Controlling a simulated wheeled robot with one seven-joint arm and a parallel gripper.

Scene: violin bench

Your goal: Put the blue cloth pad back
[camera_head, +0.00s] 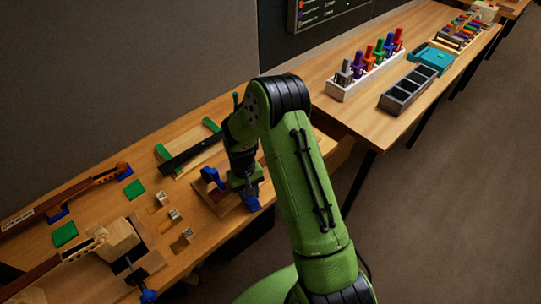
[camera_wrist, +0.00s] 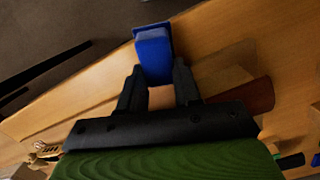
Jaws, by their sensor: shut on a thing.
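The blue cloth pad (camera_wrist: 153,55) is between the two black fingers of my gripper (camera_wrist: 158,80) in the wrist view, and its upper part sticks out past the fingertips. In the head view the blue pad (camera_head: 252,201) shows just below my gripper (camera_head: 246,186), over the near edge of the wooden bench (camera_head: 205,215). My gripper is shut on it. A brown wooden piece lies beside and under my gripper. Whether the pad touches the bench or the wooden piece is unclear.
A blue clamp-like piece (camera_head: 211,177) stands just left of my gripper. Small blocks with metal tops (camera_head: 175,214), green pads (camera_head: 134,189) and violins lie further left. A white rack (camera_head: 345,88) and a dark tray (camera_head: 409,90) stand on the right bench.

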